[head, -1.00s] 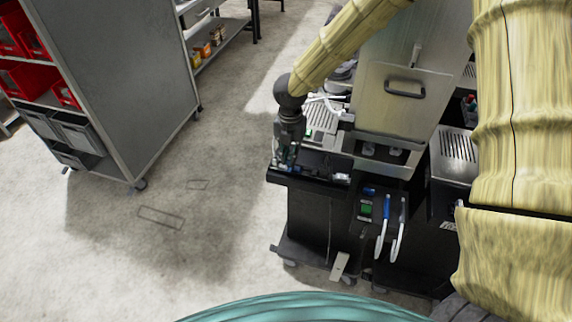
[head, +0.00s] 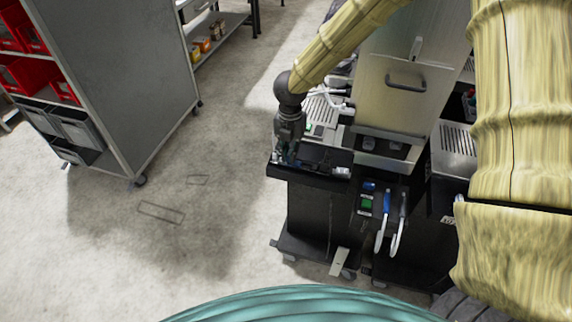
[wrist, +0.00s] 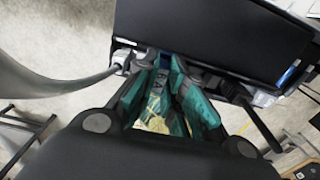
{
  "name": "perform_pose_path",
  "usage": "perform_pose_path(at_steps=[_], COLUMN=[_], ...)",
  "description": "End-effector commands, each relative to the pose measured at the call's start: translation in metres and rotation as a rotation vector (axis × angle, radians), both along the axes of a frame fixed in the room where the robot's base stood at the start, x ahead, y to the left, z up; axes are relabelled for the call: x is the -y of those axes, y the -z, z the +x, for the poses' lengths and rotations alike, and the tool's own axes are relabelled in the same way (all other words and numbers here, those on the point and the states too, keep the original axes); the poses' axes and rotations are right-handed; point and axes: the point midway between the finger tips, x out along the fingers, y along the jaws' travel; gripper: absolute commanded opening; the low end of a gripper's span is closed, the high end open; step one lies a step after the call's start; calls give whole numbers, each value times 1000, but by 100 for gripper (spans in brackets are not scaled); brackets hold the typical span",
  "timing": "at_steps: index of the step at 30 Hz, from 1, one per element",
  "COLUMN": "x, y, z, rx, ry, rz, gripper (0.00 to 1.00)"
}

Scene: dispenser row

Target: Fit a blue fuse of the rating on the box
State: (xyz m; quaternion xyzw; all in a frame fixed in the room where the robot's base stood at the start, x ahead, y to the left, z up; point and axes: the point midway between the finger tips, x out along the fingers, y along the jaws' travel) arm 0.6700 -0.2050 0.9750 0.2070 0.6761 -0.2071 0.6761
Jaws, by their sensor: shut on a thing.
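My gripper (head: 287,157) is over the left end of a black ledge on the front of the dispenser row, pointing down. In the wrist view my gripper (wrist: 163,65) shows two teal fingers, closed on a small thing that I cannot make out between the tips. A dark panel (wrist: 215,35) lies just beyond the fingertips. No blue fuse can be made out for sure, nor any rating on a box. A small blue item (head: 369,186) is on the black front right of the ledge, above a green display (head: 365,204).
Metal dispenser housings (head: 405,85) stand behind the ledge. A grey shelf unit with red bins (head: 140,80) stands at the left. Open floor (head: 215,230) lies between it and the ledge.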

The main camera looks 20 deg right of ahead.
Motion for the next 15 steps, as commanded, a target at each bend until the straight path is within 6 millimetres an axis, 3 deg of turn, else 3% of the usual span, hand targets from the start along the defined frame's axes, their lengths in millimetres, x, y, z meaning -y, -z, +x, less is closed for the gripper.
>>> perform_pose_path(at_steps=[15], x=[0], y=[6], z=[0], rx=[0], ry=[0], rz=[0], gripper=[2])
